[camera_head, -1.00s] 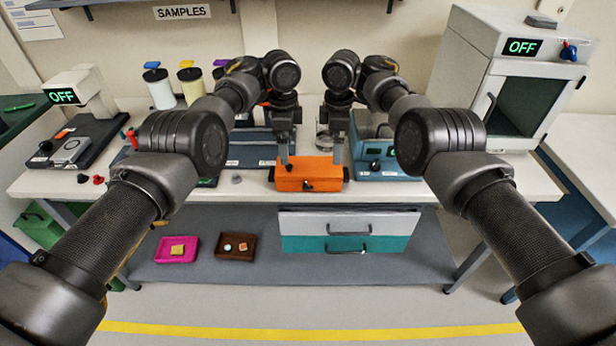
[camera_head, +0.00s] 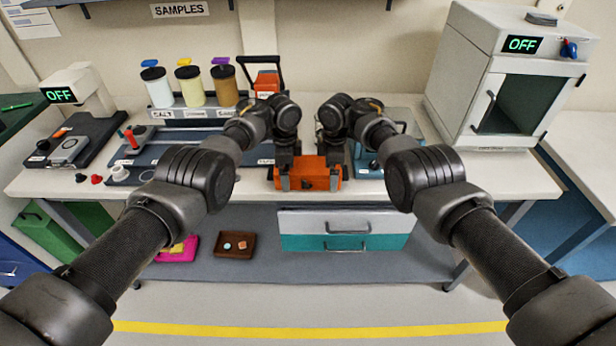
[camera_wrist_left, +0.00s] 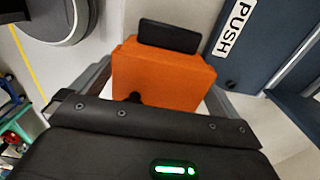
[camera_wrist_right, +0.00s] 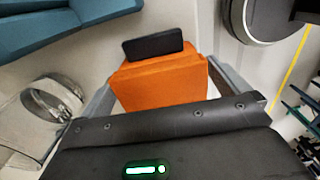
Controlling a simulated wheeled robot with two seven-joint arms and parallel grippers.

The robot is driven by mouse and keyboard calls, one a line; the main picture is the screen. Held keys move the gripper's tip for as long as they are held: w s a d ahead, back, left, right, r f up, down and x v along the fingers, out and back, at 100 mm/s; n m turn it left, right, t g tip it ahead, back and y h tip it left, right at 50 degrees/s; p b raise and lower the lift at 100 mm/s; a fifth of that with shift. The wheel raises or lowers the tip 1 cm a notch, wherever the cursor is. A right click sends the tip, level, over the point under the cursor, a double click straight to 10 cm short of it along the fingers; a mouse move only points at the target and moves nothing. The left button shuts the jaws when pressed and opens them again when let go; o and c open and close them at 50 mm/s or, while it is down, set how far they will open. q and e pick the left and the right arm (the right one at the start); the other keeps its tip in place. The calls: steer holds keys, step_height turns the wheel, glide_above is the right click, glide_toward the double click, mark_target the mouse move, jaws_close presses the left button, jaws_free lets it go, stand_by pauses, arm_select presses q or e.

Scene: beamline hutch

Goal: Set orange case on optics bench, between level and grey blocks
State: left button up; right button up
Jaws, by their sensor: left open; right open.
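The orange case (camera_head: 310,173) sits at the front middle of the white workbench, with a dark latch on its front. My left gripper (camera_head: 285,182) is at its left end and my right gripper (camera_head: 334,180) at its right end. Both are open, with fingers down beside the case; I cannot tell whether they touch it. The case's orange body and black handle fill the middle of the left wrist view (camera_wrist_left: 160,78) and the right wrist view (camera_wrist_right: 160,80), between the grey fingers. My arms hide much of the bench behind. I cannot pick out the level or grey blocks.
A dark blue board (camera_head: 200,150) lies left of the case, with lidded jars (camera_head: 195,88) behind. A blue device (camera_head: 366,160) stands close right of the case. A white OFF-marked cabinet (camera_head: 510,80) stands farther right. A clear ring (camera_wrist_right: 50,98) is near the right gripper.

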arm_select(q)
steer(key=shift+s+r, duration=0.1)
arm_select(e)
steer(key=shift+s, duration=0.1)
arm_select(q)
steer(key=c, duration=1.3)
arm_select(e)
steer(key=c, duration=1.3)
steer(key=shift+r, duration=0.1)
arm_select(q)
steer(key=shift+r+p, duration=0.4)
steer(key=shift+p, duration=0.05)
arm_select(e)
steer(key=shift+r, duration=0.4)
arm_select(q)
step_height(320, 180, up, 4)
steer(key=p, duration=0.4)
steer(key=shift+r, duration=0.15)
arm_select(e)
step_height(320, 180, up, 4)
steer(key=shift+r, duration=0.1)
